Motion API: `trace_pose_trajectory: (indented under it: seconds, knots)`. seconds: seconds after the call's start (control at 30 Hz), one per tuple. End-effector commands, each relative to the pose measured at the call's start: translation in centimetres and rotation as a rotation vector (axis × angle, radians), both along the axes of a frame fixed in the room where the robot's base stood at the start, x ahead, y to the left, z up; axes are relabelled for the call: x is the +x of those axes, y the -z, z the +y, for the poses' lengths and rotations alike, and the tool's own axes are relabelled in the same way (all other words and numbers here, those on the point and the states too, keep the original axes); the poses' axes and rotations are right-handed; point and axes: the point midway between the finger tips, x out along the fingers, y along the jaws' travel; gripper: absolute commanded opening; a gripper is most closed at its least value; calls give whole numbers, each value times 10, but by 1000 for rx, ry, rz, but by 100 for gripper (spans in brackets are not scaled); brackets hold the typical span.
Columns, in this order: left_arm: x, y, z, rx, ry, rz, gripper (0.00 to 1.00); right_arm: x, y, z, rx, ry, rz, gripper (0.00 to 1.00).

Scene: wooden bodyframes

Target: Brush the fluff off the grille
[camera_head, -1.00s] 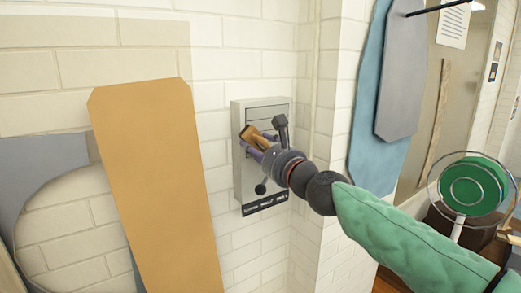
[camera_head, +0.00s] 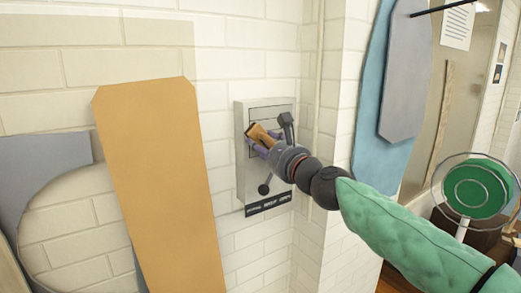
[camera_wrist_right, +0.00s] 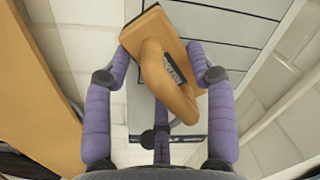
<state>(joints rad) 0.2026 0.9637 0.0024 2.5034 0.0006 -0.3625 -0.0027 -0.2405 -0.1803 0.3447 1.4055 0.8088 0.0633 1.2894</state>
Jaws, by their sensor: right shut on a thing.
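A grey wall box (camera_head: 243,155) with a slatted front, the grille (camera_wrist_right: 245,52), is fixed to the white brick wall. My right gripper (camera_head: 264,144) is at the front of this box. It is shut on a wooden brush (camera_head: 259,132). In the right wrist view the brush (camera_wrist_right: 156,32) lies between the purple fingers, its curved handle toward the palm and its flat block over the slats. Bristles are hidden, so contact with the grille cannot be told. I cannot make out any fluff. My left gripper is not in view.
A tan board (camera_head: 160,180) leans at the left. Blue and grey boards (camera_head: 405,75) hang at the right. A green disc (camera_head: 475,190) stands at lower right.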

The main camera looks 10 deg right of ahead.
Motion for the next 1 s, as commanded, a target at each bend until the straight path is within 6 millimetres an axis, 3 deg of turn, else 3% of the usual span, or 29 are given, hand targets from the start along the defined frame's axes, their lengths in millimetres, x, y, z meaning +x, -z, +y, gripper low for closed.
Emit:
trace_pose_trajectory:
  seconds: [0.3,0.47,0.67,1.0]
  knots:
    - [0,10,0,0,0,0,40,7,0,-23,0,2,-1,30]
    - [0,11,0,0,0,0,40,8,0,-26,0,-1,-1,30]
    - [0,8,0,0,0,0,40,9,-1,-22,1,-2,-1,30]
    - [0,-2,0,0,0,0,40,3,-1,4,0,-4,1,30]
